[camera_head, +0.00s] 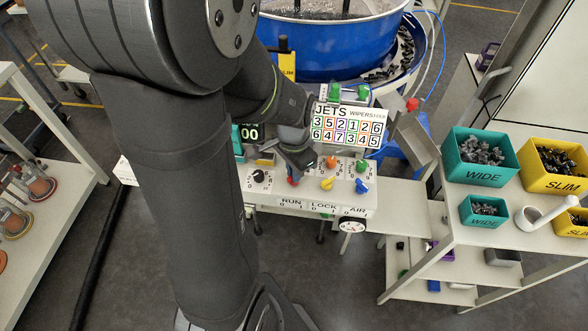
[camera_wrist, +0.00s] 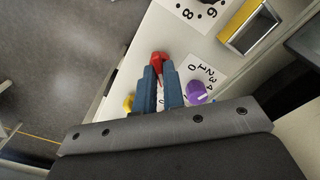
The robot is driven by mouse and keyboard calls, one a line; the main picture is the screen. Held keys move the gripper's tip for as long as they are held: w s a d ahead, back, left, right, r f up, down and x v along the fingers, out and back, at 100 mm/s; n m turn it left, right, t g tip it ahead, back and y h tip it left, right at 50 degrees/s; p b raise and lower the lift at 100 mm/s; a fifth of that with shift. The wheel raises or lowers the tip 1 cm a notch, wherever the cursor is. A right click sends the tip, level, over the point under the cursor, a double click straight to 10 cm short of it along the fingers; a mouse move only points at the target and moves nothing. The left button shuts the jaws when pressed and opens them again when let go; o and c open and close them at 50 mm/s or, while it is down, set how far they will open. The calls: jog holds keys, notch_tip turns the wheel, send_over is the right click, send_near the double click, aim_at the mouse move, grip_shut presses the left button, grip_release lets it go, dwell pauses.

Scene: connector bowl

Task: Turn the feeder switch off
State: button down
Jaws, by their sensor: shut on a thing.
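A red switch (camera_head: 292,181) sits on the white control panel above the label RUN, partly hidden by my gripper (camera_head: 297,162) in the head view. In the wrist view the red switch (camera_wrist: 158,58) shows at the tips of the blue-grey fingers of my gripper (camera_wrist: 161,70). The fingers are shut on it. No label reading "feeder" is legible beside it, and its exact setting cannot be told.
Close by are a purple knob (camera_wrist: 196,92), a yellow switch (camera_head: 327,184), a blue switch (camera_head: 361,186), an orange knob (camera_head: 332,162) and a black dial (camera_head: 258,176). A blue bowl (camera_head: 335,50) stands behind. Teal and yellow bins are at right.

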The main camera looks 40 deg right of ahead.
jog(key=c, duration=1.5)
grip_release()
jog(key=shift+r, duration=0.15)
notch_tip(320, 180, up, 17)
jog(key=shift+r, duration=0.1)
notch_tip(320, 180, down, 18)
jog(key=shift+r, duration=0.2)
jog(key=shift+r, duration=0.1)
